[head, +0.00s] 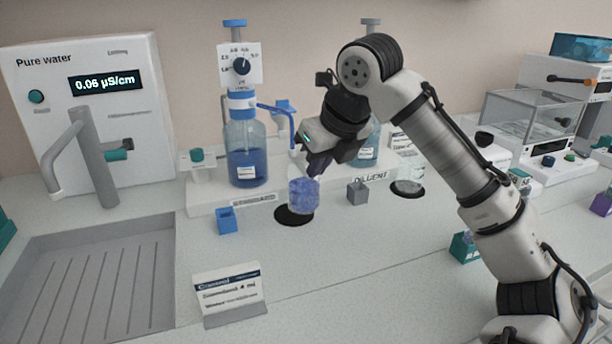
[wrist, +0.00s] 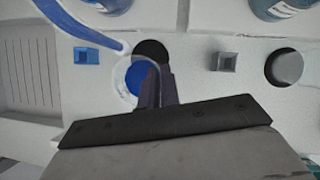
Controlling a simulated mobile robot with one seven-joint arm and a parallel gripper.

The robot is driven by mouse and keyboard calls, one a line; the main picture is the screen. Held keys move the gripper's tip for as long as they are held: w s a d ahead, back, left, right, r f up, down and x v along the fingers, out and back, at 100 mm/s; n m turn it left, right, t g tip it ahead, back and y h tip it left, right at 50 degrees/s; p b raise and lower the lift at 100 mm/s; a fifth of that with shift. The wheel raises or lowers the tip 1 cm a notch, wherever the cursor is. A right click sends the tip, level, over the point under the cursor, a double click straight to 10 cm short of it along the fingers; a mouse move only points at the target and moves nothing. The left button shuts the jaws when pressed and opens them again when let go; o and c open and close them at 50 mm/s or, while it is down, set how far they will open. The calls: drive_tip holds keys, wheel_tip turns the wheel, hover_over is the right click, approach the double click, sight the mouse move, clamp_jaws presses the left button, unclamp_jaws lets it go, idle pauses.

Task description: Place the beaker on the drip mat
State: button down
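The beaker (head: 304,197) is clear with blue contents and looks upright in the head view, beneath my gripper (head: 314,172). In the wrist view the beaker (wrist: 134,82) has its rim between the two dark fingers (wrist: 159,86), which are close together on its wall. A round black drip mat (head: 290,217) lies under and slightly left of the beaker; part of it (wrist: 150,48) also shows past the beaker in the wrist view. Whether the beaker's base touches the mat, I cannot tell.
A blue dispenser bottle (head: 246,160) stands behind, its blue spout tube (wrist: 85,27) close to the beaker. A blue cube holder (head: 227,220) and a grey one (head: 357,191) flank the mat. Another beaker (head: 410,180) stands on a second black mat at right. A sign (head: 229,290) stands in front.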

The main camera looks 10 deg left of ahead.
drive_tip(key=w+a+f+b, duration=0.1)
drive_tip(key=f+b, duration=0.1)
drive_tip(key=w+a+f+b, duration=0.1)
drive_tip(key=b, duration=0.2)
drive_tip(key=shift+w+a+f, duration=0.2)
drive_tip(key=shift+a+f, duration=0.15)
drive_tip(key=shift+f, duration=0.05)
drive_tip(key=shift+r, duration=0.1)
drive_tip(key=shift+r, duration=0.1)
drive_tip(key=shift+f, duration=0.2)
drive_tip(key=c, duration=1.6)
unclamp_jaws()
drive_tip(key=shift+c, duration=0.2)
drive_tip(key=shift+r, duration=0.1)
drive_tip(key=shift+s+d+r, duration=0.1)
drive_tip(key=shift+r, duration=0.25)
drive_tip(key=p+v, duration=0.1)
drive_tip(key=v, duration=1)
drive_tip(key=shift+r+p, duration=0.2)
drive_tip(key=shift+p, duration=0.2)
